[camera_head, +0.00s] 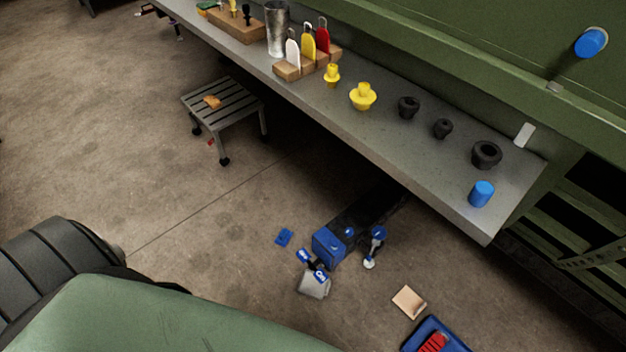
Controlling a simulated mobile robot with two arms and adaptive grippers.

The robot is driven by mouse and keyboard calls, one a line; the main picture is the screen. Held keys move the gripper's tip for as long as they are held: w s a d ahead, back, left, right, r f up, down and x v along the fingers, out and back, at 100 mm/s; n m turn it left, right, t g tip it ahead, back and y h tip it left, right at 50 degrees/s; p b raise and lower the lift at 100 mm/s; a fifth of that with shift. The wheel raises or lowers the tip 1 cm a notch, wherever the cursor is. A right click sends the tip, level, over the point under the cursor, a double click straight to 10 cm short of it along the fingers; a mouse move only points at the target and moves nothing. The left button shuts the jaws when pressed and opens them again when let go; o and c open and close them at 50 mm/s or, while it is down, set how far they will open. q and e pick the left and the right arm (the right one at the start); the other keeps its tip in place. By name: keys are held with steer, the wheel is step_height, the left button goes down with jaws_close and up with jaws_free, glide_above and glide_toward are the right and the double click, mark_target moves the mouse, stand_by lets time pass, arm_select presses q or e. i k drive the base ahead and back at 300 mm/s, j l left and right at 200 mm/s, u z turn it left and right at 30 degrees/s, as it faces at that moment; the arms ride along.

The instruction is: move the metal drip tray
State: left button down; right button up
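I cannot pick out a metal drip tray with certainty in the head view. A grey slatted stool or low stand (224,103) with a small orange-brown piece on top stands on the floor left of the bench; its kind is unclear. Neither of my grippers is in view.
A long grey bench (440,165) holds yellow plugs, black rings, a blue cylinder (481,194), a metal cup (277,30) and coloured tools in wooden blocks. Below lie a blue box-like thing (330,246), a grey item (314,285) and a blue tray-like thing (418,333). Floor at left is clear.

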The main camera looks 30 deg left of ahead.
mark_target(308, 284)
steer(key=j+z, duration=0.15)
steer(key=j, duration=0.5)
steer(key=j+z, duration=0.1)
steer(key=j, duration=0.6)
steer(key=j+z, duration=0.15)
steer(key=j, duration=0.55)
steer(key=j+z, duration=0.15)
steer(key=j, duration=0.5)
steer(key=k+j+z, duration=0.1)
steer(key=j, duration=0.6)
steer(key=k+j+z, duration=0.15)
steer(key=j, duration=0.5)
steer(key=i, duration=0.05)
